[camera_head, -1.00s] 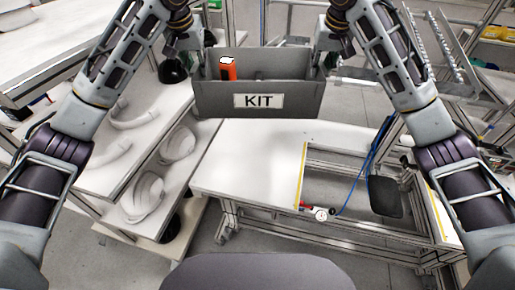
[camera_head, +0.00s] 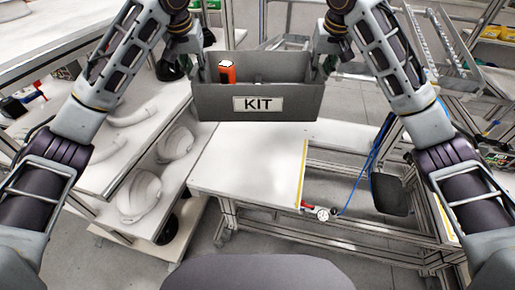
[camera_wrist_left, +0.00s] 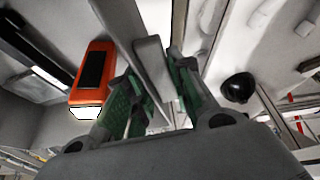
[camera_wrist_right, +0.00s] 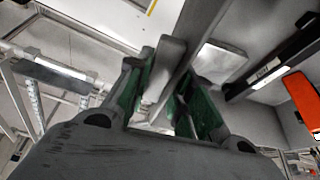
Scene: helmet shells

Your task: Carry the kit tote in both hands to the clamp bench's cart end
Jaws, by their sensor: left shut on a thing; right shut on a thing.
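The grey kit tote (camera_head: 290,104) with its white KIT label hangs level in the air in the head view, above the far part of the white bench top (camera_head: 235,165). An orange device (camera_head: 227,73) stands inside it at the left; it also shows in the left wrist view (camera_wrist_left: 93,75) and the right wrist view (camera_wrist_right: 303,97). My left gripper (camera_head: 199,65) is shut on the tote's left end wall, its green-padded fingers on either side (camera_wrist_left: 157,92). My right gripper (camera_head: 322,63) is shut on the right end wall, likewise shown in its wrist view (camera_wrist_right: 165,85).
A shelf cart at the left holds pale helmet shells (camera_head: 140,194). The bench's right part is an open metal frame with a yellow strip, a blue hose (camera_head: 372,150), a gauge (camera_head: 322,214) and a dark pad (camera_head: 389,194). The white bench top is bare.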

